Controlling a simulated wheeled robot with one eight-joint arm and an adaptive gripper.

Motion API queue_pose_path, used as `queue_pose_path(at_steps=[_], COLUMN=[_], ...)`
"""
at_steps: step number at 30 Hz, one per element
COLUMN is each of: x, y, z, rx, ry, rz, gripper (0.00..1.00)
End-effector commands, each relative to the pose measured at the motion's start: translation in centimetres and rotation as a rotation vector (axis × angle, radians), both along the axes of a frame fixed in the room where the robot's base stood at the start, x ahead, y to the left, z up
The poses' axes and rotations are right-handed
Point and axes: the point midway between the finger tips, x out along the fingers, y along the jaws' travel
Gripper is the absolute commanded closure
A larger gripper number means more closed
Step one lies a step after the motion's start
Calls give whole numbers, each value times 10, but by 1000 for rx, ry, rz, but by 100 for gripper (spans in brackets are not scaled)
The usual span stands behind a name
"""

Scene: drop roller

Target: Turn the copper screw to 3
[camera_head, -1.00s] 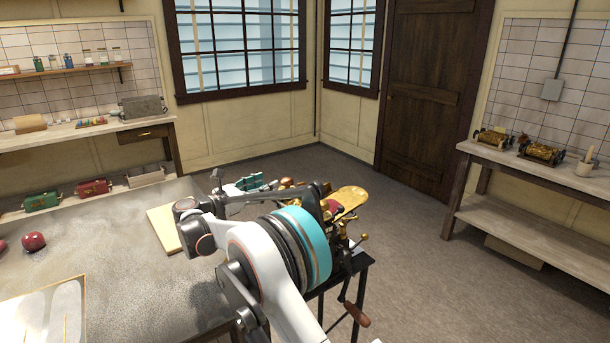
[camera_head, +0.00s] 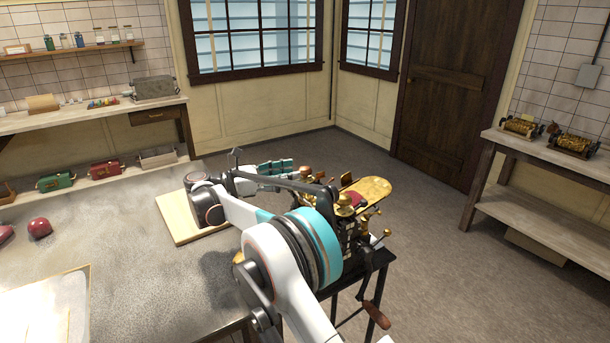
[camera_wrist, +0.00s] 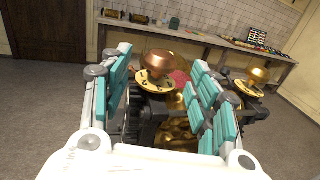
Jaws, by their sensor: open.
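The copper screw (camera_wrist: 160,61) is a round copper knob above a brass dial with dark marks. In the wrist view it stands upright between the two teal-padded fingers of my gripper (camera_head: 277,167), near their tips. The fingers are open, with a gap visible on the right side; contact on the left is hard to tell. In the head view the copper knob (camera_head: 304,171) shows small just beyond the fingertips. The drop roller machine (camera_head: 372,190) is partly hidden behind my arm.
A second, brass knob (camera_wrist: 258,75) with its own dial stands to the right, outside the right finger. A hand crank (camera_head: 374,314) hangs at the machine's near side. A wooden board (camera_head: 178,222) lies on the table at left. The floor on the right is clear.

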Motion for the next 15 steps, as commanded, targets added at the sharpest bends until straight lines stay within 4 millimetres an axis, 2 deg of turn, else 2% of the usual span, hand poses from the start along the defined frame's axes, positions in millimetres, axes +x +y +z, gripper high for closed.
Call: queue_pose_path(at_steps=[3, 6, 10, 15], x=[8, 12, 17, 18], y=[-21, -34, -45, -50], z=[-2, -1, -1, 0], rx=[0, 0, 0, 0], ry=[0, 0, 0, 0], rz=[-1, 0, 0, 1], gripper=[44, 44, 44, 44])
